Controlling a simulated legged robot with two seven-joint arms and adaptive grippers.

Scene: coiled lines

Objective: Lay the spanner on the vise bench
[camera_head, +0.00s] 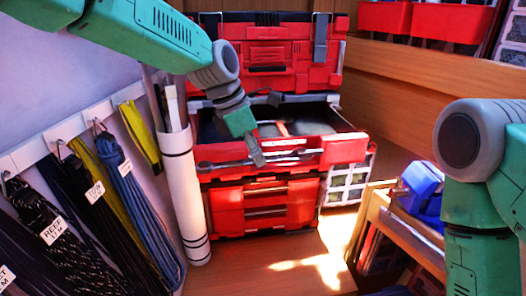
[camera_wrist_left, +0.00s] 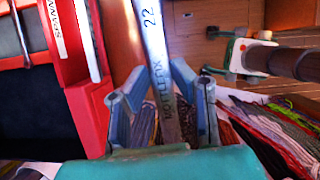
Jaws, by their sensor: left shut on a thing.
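The spanner (camera_head: 222,164) is a long grey metal tool, held roughly level in front of the open red drawer. My left gripper (camera_head: 257,155) is shut on its shaft. In the left wrist view the spanner (camera_wrist_left: 153,50) runs up between the fingers of the left gripper (camera_wrist_left: 165,105), and its shaft is marked 22. A blue vise (camera_head: 422,180) sits on a wooden bench (camera_head: 402,230) at the right of the head view, well apart from the spanner. My right arm comes in at the right, and its gripper is out of view.
The red tool chest (camera_head: 265,205) stands at the back with its drawer (camera_head: 345,150) pulled out. A white tube (camera_head: 183,190) stands to its left. Coiled lines (camera_head: 125,180) hang from a wall rail. Clear wooden floor (camera_head: 290,262) lies between chest and bench.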

